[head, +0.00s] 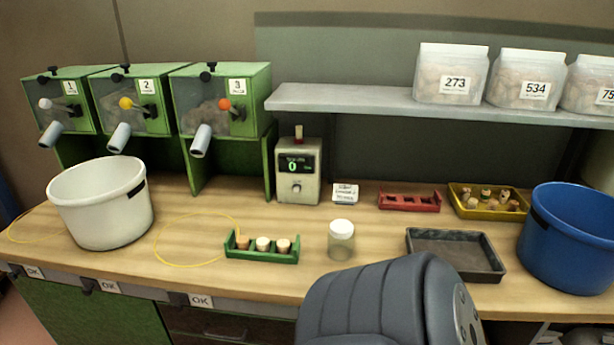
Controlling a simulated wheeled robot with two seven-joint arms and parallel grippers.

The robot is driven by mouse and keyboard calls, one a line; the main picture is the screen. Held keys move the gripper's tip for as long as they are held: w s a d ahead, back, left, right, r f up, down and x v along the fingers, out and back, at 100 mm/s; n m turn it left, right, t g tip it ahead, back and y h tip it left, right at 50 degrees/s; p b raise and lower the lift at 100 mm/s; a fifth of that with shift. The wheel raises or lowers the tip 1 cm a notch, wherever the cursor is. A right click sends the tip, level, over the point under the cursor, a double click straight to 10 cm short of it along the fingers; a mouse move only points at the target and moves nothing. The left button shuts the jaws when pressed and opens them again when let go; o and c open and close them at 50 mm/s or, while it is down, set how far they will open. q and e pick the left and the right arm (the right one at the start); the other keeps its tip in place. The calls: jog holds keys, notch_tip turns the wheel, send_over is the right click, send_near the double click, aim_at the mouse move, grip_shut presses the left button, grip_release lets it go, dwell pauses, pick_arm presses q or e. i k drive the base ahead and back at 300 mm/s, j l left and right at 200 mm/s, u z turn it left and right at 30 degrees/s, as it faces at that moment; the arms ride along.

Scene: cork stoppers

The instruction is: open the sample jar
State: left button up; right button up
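The sample jar (341,246) is a small clear jar standing upright near the middle of the wooden bench. Its white lid (341,226) sits on top. The jar looks empty or nearly so. A dark grey padded part, likely one of my arm links, rises at the bottom centre, in front of and just below the jar. Neither gripper's fingers show in the head view.
A green rack (262,256) with cork stoppers stands left of the jar. A dark grey tray (455,265) lies to its right. A white bucket (100,215), a blue bucket (570,245), a red rack (409,204) and a yellow tray (459,209) also stand on the bench. A shelf (370,98) overhangs the back.

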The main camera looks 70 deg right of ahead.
aim_at(339, 249)
jog(key=z, duration=1.85)
